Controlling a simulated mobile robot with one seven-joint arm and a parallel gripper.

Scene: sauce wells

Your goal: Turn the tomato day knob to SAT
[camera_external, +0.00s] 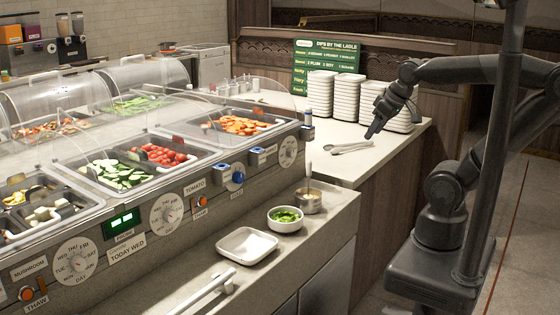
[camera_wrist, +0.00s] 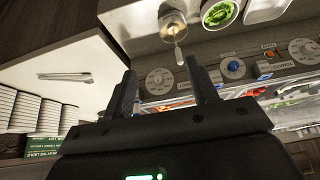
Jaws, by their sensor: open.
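A white day dial (camera_external: 167,214) is on the counter's front panel, left of the TOMATO label (camera_external: 195,186). Its day letters ring a central knob; I cannot read which day it points to. The dial also shows at the right edge of the wrist view (camera_wrist: 304,50). My gripper (camera_external: 376,125) is over the side counter, right of the panel and well away from this dial. In the wrist view my gripper (camera_wrist: 160,65) has its fingers apart with nothing held between them.
Another day dial (camera_external: 288,152) and a blue knob (camera_external: 238,177) are on the panel. A ladle well (camera_external: 308,203), a bowl of greens (camera_external: 286,219) and a white dish (camera_external: 247,245) stand on the ledge. Tongs (camera_external: 350,148) and plate stacks (camera_external: 347,98) are near my gripper.

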